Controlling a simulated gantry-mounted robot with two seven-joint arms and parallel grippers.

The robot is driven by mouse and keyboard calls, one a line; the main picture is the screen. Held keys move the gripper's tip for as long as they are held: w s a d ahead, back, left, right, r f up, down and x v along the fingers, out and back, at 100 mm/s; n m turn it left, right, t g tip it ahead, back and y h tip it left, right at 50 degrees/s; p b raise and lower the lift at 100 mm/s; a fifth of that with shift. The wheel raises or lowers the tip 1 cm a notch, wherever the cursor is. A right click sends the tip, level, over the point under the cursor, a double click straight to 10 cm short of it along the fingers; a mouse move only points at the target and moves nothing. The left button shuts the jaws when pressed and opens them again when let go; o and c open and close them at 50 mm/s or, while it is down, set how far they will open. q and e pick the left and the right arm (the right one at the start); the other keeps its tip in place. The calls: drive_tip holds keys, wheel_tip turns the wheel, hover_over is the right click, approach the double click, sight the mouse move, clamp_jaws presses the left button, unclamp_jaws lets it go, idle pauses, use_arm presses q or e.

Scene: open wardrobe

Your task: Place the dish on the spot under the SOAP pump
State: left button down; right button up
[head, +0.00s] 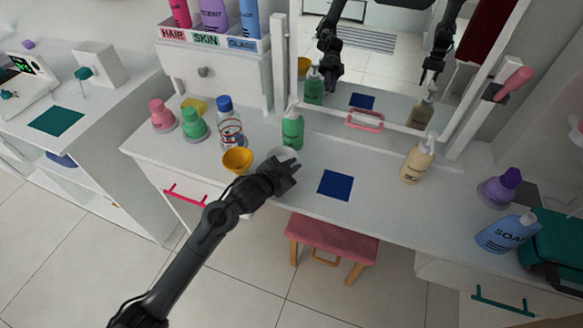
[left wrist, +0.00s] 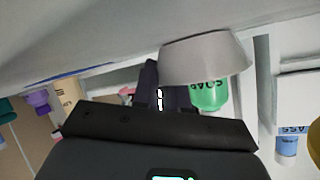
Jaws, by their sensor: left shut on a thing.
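My left gripper (head: 291,168) is low over the front of the dressing table, shut on a pale grey dish (head: 284,153). The dish shows larger in the left wrist view (left wrist: 205,57), with the dark fingers (left wrist: 165,88) at its side. A green pump bottle (head: 292,131) stands upright just behind the dish. In the left wrist view this bottle (left wrist: 209,96) appears upside down, with a label that seems to read SOAP. The surface below the dish is hidden by the gripper. My right gripper is not seen directly; the mirror shows a dark arm at its right.
A yellow cup (head: 237,160) stands close left of the gripper, with a blue-capped bottle (head: 229,125) behind it. A dark blue square (head: 335,185) lies to the right. A beige pump bottle (head: 417,161) stands farther right. The mirror (head: 370,60) borders the back. The tabletop between is clear.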

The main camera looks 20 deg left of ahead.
use_arm(q)
drive_tip(key=shift+f, duration=0.1)
drive_tip(key=c, duration=1.2)
unclamp_jaws()
drive_tip(key=shift+o, duration=0.2)
